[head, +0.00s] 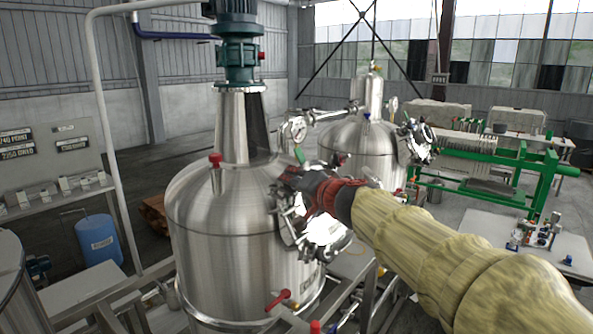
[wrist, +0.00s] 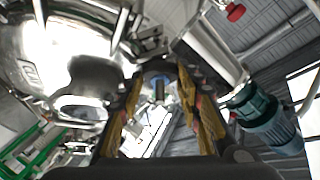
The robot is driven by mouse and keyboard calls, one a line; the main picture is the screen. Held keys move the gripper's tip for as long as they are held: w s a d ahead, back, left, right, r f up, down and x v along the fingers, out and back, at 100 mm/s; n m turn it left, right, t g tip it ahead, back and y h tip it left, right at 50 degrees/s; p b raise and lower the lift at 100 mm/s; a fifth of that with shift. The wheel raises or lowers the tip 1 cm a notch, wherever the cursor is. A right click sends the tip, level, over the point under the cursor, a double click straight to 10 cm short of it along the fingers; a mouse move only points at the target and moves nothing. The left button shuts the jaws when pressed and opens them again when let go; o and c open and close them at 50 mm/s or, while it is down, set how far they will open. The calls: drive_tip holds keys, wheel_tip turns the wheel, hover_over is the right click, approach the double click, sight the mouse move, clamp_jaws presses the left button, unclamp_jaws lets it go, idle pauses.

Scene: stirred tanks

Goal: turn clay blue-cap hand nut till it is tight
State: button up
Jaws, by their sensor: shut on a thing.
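The near steel tank (head: 222,215) stands left of centre in the head view, with a manway and clamp fittings (head: 318,232) on its right side. My gripper (head: 300,192) is at these fittings, at the end of my arm in its yellow cover. In the wrist view my gripper (wrist: 158,92) has its yellow-padded fingers on either side of a small hand nut with a blue cap (wrist: 159,79), and is shut on it. The nut is small and partly hidden by the fingers. Its thread and how tight it sits cannot be seen. In the head view my gripper and arm hide the nut.
A green motor (head: 236,45) tops the near tank; it also shows in the wrist view (wrist: 264,118). A red-handled valve (head: 280,299) is low on the tank. A second tank (head: 362,145) stands behind. A green filter press (head: 500,165) and white table (head: 535,245) are right.

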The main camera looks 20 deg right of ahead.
drive_tip(key=shift+a+r+m+g+h+p, duration=0.15)
drive_tip(key=shift+m+g+h+p, duration=0.55)
drive_tip(key=shift+p, duration=2.1)
drive_tip(key=shift+d+r+m+g+h+p, duration=0.15)
drive_tip(key=shift+m+p, duration=1.15)
drive_tip(key=shift+p, duration=1.55)
drive_tip(key=shift+a+r+m+g+h+p, duration=0.2)
drive_tip(key=shift+m+g+p, duration=0.55)
drive_tip(key=shift+p, duration=2.05)
drive_tip(key=m+p, duration=0.2)
drive_tip(key=p, duration=0.3)
drive_tip(key=shift+h, duration=0.25)
drive_tip(key=shift+m+p, duration=0.25)
drive_tip(key=shift+p, duration=0.4)
drive_tip(key=shift+w+f+m+g+p, duration=0.1)
drive_tip(key=shift+f+m+g+p, duration=0.25)
drive_tip(key=shift+p, duration=0.7)
drive_tip(key=o, duration=1.2)
drive_tip(key=shift+r, duration=0.1)
drive_tip(key=shift+c, duration=0.2)
